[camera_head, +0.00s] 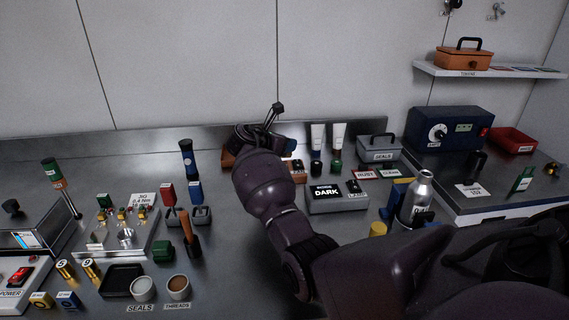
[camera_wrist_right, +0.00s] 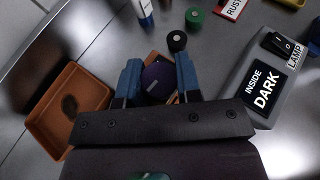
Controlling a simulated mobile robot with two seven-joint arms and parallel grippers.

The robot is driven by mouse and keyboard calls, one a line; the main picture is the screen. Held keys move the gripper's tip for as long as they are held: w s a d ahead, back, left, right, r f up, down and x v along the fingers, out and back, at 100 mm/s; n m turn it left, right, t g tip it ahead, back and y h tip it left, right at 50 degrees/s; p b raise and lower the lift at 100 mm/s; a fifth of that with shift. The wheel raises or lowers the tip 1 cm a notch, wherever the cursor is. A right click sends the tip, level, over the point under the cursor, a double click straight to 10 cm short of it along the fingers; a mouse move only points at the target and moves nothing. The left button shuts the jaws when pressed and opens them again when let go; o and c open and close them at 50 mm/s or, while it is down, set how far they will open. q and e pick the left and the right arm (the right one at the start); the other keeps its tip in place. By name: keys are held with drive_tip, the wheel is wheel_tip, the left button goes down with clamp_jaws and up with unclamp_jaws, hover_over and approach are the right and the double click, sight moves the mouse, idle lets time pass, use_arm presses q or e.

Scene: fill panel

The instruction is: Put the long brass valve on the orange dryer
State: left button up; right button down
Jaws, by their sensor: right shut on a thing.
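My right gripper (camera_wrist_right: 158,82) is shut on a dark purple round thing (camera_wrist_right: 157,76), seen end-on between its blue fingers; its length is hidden. In the head view the right arm hides most of this gripper. An orange tray (camera_wrist_right: 48,130) with a dark oval patch lies left of the fingers in the wrist view; its edge shows in the head view (camera_head: 228,158). A second orange piece (camera_head: 300,177) is partly covered by my arm. I cannot tell which one is the dryer. My left gripper is out of view.
A grey box labelled DARK (camera_head: 325,203) stands right of my arm, with two white tubes (camera_head: 318,140) behind it. A metal bottle (camera_head: 417,192) stands further right.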

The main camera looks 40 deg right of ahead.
wheel_tip(320, 180, down, 6)
drive_tip(key=shift+r+b, duration=0.1)
drive_tip(key=shift+b, duration=0.55)
drive_tip(key=shift+f, duration=0.2)
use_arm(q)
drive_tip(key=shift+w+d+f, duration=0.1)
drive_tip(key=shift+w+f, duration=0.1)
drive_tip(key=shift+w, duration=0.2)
use_arm(e)
drive_tip(key=c, duration=1)
unclamp_jaws()
drive_tip(key=shift+o, duration=1)
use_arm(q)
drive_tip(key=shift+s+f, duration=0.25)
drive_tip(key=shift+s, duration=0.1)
use_arm(e)
drive_tip(key=shift+f, duration=0.1)
